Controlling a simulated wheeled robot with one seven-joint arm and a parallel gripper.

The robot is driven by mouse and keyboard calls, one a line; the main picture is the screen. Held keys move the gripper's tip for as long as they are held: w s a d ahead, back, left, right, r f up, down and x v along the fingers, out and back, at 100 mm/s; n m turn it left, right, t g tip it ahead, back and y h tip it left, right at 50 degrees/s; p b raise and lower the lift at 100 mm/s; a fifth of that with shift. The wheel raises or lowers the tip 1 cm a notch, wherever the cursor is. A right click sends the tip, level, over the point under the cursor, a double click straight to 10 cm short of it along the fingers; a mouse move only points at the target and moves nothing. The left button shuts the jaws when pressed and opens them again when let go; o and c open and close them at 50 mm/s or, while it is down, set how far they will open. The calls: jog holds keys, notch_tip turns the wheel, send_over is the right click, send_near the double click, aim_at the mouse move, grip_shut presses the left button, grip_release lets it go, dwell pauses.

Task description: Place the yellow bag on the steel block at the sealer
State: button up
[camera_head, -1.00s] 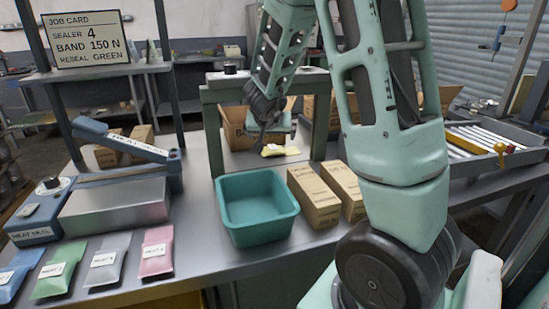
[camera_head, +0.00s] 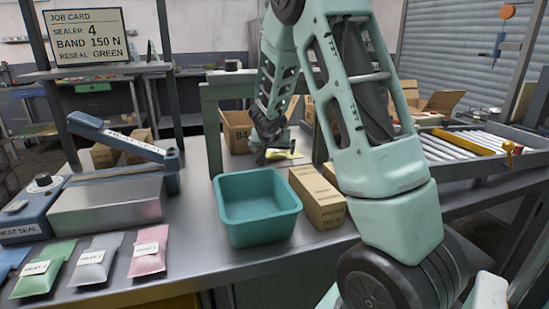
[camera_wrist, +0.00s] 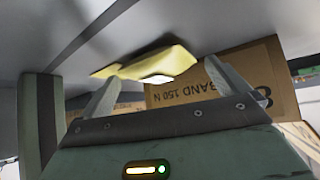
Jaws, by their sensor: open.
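The yellow bag (camera_head: 284,155) lies on the metal table under the dark green frame, partly hidden by my arm. In the wrist view the yellow bag (camera_wrist: 150,65) lies just beyond my open fingertips, roughly between them. My gripper (camera_wrist: 160,85) is open and empty; in the head view my gripper (camera_head: 268,153) is at the left side of the bag, low over the table. The steel block (camera_head: 107,204) is at the left, in front of the blue heat sealer (camera_head: 125,138), whose arm is raised. The block's top is bare.
A teal bin (camera_head: 257,207) stands in front of the frame (camera_head: 212,140), with a cardboard box (camera_head: 317,197) to its right. Green, grey and pink bags (camera_head: 149,250) lie along the front left edge. A box marked BAND 150 N (camera_wrist: 215,90) stands behind the yellow bag.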

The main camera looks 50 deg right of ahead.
jog(key=c, duration=1.1)
jog(key=shift+r, duration=0.1)
jog(key=shift+s+a+r, duration=0.1)
jog(key=shift+a+r, duration=0.1)
jog(key=shift+c, duration=1.1)
jog(key=s+a+r+p, duration=0.5)
jog(key=s+a+r, duration=0.2)
jog(key=a, duration=0.4)
jog(key=shift+s+r+p, duration=0.25)
jog(key=shift+s+p, duration=0.05)
jog(key=shift+s, duration=0.25)
jog(key=shift+r, duration=0.1)
